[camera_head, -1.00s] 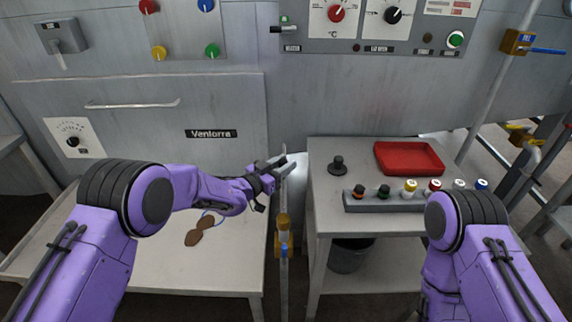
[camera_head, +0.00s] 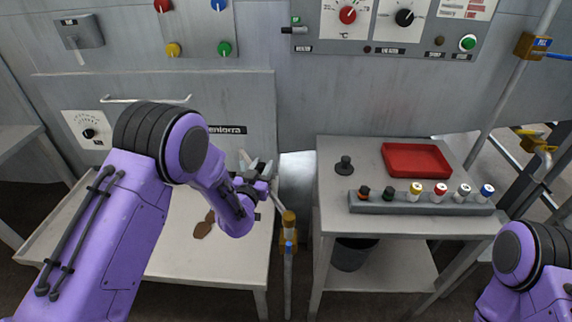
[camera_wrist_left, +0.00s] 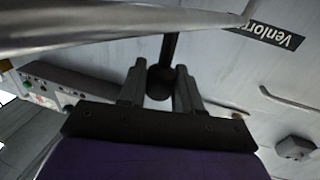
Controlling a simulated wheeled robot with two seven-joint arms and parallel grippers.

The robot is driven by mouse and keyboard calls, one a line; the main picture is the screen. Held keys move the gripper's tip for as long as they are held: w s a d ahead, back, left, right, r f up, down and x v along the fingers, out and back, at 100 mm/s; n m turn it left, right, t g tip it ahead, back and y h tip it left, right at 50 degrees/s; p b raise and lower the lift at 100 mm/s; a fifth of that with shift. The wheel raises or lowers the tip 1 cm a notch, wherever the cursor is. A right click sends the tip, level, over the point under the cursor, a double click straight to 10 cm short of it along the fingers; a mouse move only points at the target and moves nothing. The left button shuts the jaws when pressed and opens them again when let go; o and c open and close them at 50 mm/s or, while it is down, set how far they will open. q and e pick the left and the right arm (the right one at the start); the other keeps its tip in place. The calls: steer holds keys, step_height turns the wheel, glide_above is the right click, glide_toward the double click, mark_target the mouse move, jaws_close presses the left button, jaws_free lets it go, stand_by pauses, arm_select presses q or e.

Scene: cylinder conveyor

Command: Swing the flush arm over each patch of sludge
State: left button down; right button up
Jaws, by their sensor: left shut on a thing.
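The flush arm is a thin grey metal pipe; its brass swivel (camera_head: 289,222) tops a thin post with a blue band, at the front right corner of the left table. From the swivel the pipe runs up and left to my left gripper (camera_head: 262,172). In the left wrist view, the left gripper (camera_wrist_left: 160,88) has its fingers around a dark round handle (camera_wrist_left: 160,84), under a broad grey tube. Brown sludge patches (camera_head: 203,228) lie on the left table's pale top (camera_head: 185,258), partly hidden by my left arm. My right gripper is out of view.
A grey panel with a Ventorra sign, knobs and buttons stands behind. The right table (camera_head: 335,192) holds a red tray (camera_head: 416,172), a black knob (camera_head: 345,166) and a rack (camera_head: 421,205) of several coloured-top bottles. A dark bin (camera_head: 351,255) stands below it.

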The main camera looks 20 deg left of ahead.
arm_select(q)
steer(key=shift+s+a+y, duration=0.2)
steer(key=shift+y, duration=0.1)
steer(key=c, duration=0.9)
jaws_free()
steer(key=s+b, duration=0.1)
steer(key=s, duration=0.9)
steer(key=shift+s+d+b, duration=0.15)
steer(key=shift+s+b, duration=0.1)
steer(key=shift+b, duration=0.15)
